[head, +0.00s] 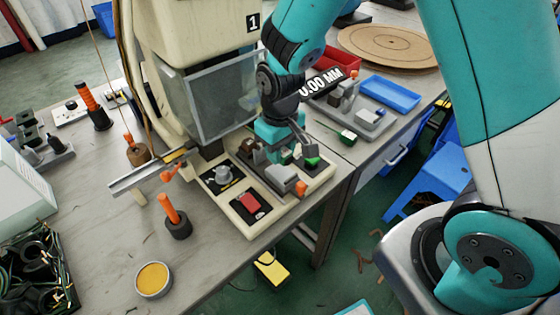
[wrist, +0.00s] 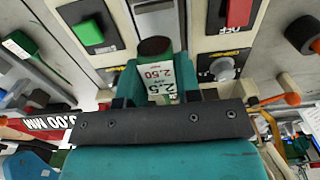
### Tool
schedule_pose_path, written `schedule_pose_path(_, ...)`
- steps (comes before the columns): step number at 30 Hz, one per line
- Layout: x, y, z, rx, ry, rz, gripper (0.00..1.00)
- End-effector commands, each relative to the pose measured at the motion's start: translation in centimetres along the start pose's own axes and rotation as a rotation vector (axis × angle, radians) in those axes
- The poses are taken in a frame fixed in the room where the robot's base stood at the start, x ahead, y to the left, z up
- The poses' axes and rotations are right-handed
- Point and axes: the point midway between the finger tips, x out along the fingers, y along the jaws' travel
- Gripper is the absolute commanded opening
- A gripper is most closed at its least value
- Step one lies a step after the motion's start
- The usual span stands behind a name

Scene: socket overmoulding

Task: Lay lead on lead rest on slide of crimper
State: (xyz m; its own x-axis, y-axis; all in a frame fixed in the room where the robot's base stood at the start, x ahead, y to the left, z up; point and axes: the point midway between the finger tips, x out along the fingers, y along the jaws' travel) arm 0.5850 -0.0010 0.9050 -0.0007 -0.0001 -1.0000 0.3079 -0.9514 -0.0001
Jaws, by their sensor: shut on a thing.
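My gripper (wrist: 159,82) has its teal fingers shut on a small green piece with a dark round end (wrist: 154,47) and a white tag (wrist: 161,76) reading 2.5 and 2.50. I cannot tell whether this is the lead; no wire shows clearly from it. In the head view my gripper (head: 280,132) is low over the base of the crimper (head: 205,30), the cream machine marked 1. A grey block with an orange end (head: 284,174) lies on the base between the buttons. The lead rest and slide are not clearly visible, partly behind my gripper.
The base carries a red button (head: 249,203), a grey knob (head: 222,174) and a green button (head: 312,162). A clear guard (head: 215,95) stands close behind. A green-and-white piece (head: 348,136) lies right of the base. Orange-handled tools (head: 172,210) stand left.

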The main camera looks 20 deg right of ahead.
Motion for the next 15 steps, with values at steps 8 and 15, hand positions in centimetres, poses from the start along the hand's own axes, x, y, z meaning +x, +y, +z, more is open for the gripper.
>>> schedule_pose_path(8,3.5,-0.1,0.0,-0.001,-0.003,0.000,0.08)
schedule_pose_path(15,4.1,-0.1,-0.1,-0.001,0.002,0.000,0.08)
